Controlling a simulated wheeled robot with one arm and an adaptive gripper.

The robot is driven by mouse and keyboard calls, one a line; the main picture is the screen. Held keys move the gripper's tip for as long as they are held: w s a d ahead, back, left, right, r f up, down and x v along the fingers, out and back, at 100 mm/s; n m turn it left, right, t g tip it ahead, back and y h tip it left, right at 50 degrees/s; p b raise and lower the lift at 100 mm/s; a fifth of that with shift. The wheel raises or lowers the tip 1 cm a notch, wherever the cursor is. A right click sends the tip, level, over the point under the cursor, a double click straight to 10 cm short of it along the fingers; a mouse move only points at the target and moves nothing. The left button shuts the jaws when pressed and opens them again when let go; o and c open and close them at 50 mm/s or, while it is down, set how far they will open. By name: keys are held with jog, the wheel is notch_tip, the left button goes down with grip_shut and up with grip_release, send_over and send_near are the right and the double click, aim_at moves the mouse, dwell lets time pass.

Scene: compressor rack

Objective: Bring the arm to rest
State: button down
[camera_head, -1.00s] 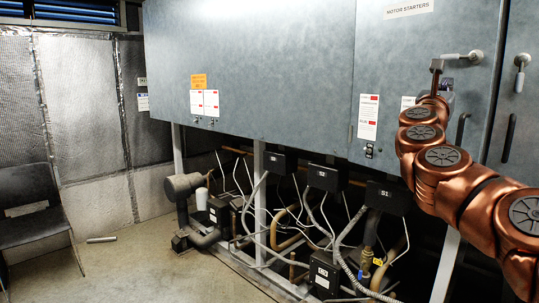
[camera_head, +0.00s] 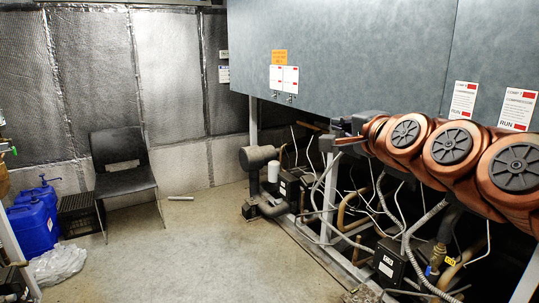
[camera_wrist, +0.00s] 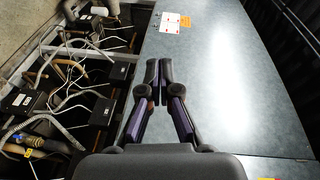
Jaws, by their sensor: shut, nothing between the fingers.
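My copper-coloured arm (camera_head: 450,145) reaches in from the right edge of the head view, roughly level, in front of the lower part of the grey cabinet (camera_head: 350,50). My gripper (camera_head: 340,138) is at its left end, small and partly hidden by the arm. In the wrist view my gripper (camera_wrist: 159,72) is shut with its dark fingertips together and nothing between them. The cabinet face (camera_wrist: 215,70) lies beyond the fingers there. I cannot tell the exact gap between gripper and cabinet.
Pipes, cables and black boxes (camera_head: 390,262) fill the rack under the cabinet. A cylindrical motor (camera_head: 258,157) stands at its far end. A black chair (camera_head: 122,175), blue jugs (camera_head: 32,225) and a plastic bag (camera_head: 58,263) are at left. The floor (camera_head: 200,250) between is mostly clear.

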jog(key=s+a+f+n+g+h+p, duration=0.1)
jog(key=s+a+f+n+g, duration=0.1)
jog(key=s+f+n+g, duration=0.45)
jog(key=s+a+f+n+g+p, duration=0.1)
jog(key=s+a+f+n+g, duration=0.15)
jog(key=s+f, duration=0.85)
jog(key=s+d+f+n+g+h, duration=0.1)
jog(key=s+d+f+n+g, duration=0.1)
jog(key=s+f, duration=0.5)
jog(key=s+d+f+n+g+h+p, duration=0.1)
jog(key=s+d+f+g, duration=0.4)
jog(key=s, duration=0.8)
notch_tip(320, 180, down, 3)
jog(key=shift+s+d+n+g+h+p, duration=0.2)
jog(key=shift+s+n+g+h+p, duration=0.1)
jog(key=shift+n+g+h, duration=0.65)
jog(key=shift+m, duration=0.25)
